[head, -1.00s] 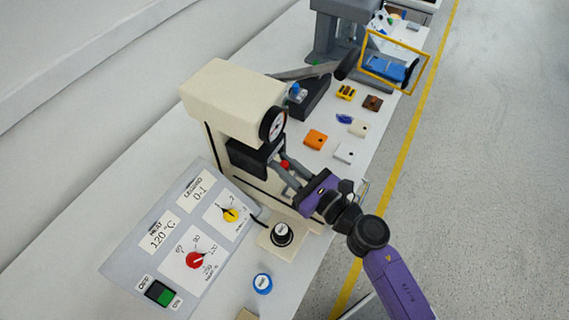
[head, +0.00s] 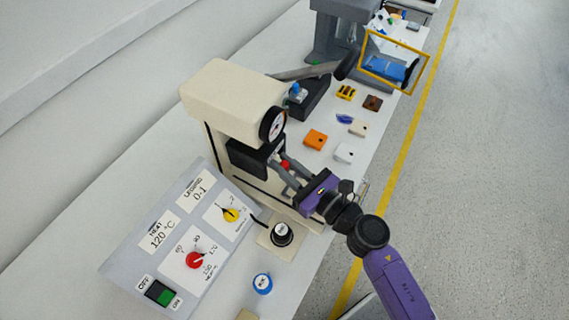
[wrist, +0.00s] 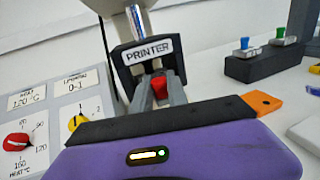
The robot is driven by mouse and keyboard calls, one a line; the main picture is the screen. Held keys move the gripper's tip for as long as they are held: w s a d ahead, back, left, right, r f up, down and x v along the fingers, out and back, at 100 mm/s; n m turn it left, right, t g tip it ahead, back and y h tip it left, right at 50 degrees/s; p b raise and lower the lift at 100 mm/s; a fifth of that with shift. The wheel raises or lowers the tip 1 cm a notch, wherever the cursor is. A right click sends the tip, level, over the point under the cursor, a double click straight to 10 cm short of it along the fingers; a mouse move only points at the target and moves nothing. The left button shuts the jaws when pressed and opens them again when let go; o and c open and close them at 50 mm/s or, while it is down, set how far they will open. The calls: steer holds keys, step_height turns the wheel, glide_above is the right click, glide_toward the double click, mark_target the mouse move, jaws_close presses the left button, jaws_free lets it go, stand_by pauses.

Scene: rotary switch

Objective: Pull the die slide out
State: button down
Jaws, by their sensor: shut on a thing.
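The cream press (head: 228,98) stands on the bench, with a round gauge on its front and a dark head labelled PRINTER (wrist: 149,54) in the wrist view. My purple gripper (head: 287,177) reaches in under this head from the lower right. Its two grey fingers are shut on a small red knob (head: 285,164), which also shows between the fingers in the wrist view (wrist: 159,86). The die slide itself is mostly hidden behind my gripper and under the head, so I cannot tell how far out it sits.
A control panel (head: 185,240) with red and yellow knobs and a green switch lies left of my gripper. A black knob (head: 281,234) and a blue cap (head: 262,283) are near it. Orange (head: 315,139) and white (head: 345,152) pieces lie to the right. A yellow frame (head: 394,62) is beyond.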

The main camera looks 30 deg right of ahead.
steer(key=s+d+b, duration=0.1)
steer(key=s, duration=0.2)
steer(key=s+d+b, duration=0.2)
steer(key=s, duration=0.2)
steer(key=s+d+b, duration=0.1)
steer(key=s+d, duration=0.1)
steer(key=s, duration=0.1)
steer(key=shift+s+d+f+b, duration=0.15)
steer(key=shift+s+d+b, duration=0.05)
steer(key=shift+s+b, duration=0.2)
steer(key=shift+s+d, duration=0.2)
steer(key=shift+s, duration=0.2)
steer(key=c, duration=1.3)
jaws_free()
steer(key=s+d+b, duration=0.1)
steer(key=s+b, duration=0.1)
steer(key=s, duration=0.5)
steer(key=shift+s+d+b, duration=0.25)
steer(key=shift+s+b, duration=0.05)
steer(key=shift+s, duration=0.1)
